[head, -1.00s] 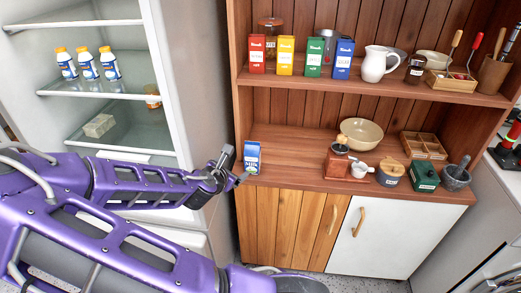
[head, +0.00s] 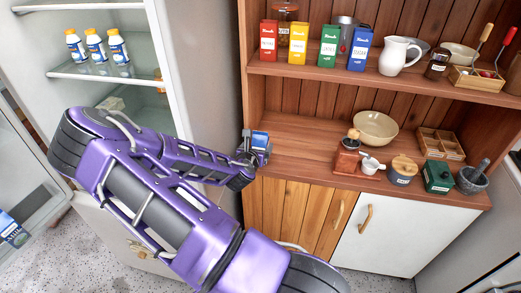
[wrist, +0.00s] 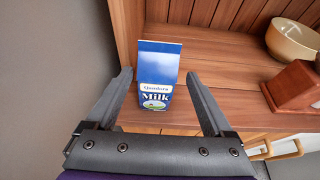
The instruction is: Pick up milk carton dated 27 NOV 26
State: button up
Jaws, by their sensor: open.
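A blue-and-white milk carton (head: 260,137) stands upright at the left end of the cabinet's wooden counter. The wrist view shows its front, with a "Milk" label and a small picture (wrist: 157,98); no date can be read on it. My gripper (wrist: 159,75) is open, one finger on each side of the carton in the picture, with gaps on both sides. In the head view my gripper (head: 256,148) partly covers the carton. Another blue-and-white milk carton (head: 12,230) shows at the far left, by the open fridge door; its date cannot be read.
The cabinet's side wall (wrist: 130,25) rises close on the carton's left. A beige bowl (head: 375,128) and a wooden grinder (head: 347,155) stand to the right, with bare counter between. Coloured boxes and a white jug (head: 398,55) stand on the shelf above.

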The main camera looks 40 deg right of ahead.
aim_at(263, 136)
jog(key=x, duration=0.2)
jog(key=shift+w+d+f, duration=0.2)
jog(key=shift+w+d, duration=0.05)
jog(key=shift+d, duration=0.05)
jog(key=x, duration=0.4)
jog(key=shift+w+r, duration=0.2)
jog(key=shift+r, duration=0.1)
jog(key=shift+w+d+f, duration=0.25)
jog(key=shift+w+d, duration=0.15)
jog(key=c, duration=1.3)
grip_shut()
jog(key=shift+r, duration=0.2)
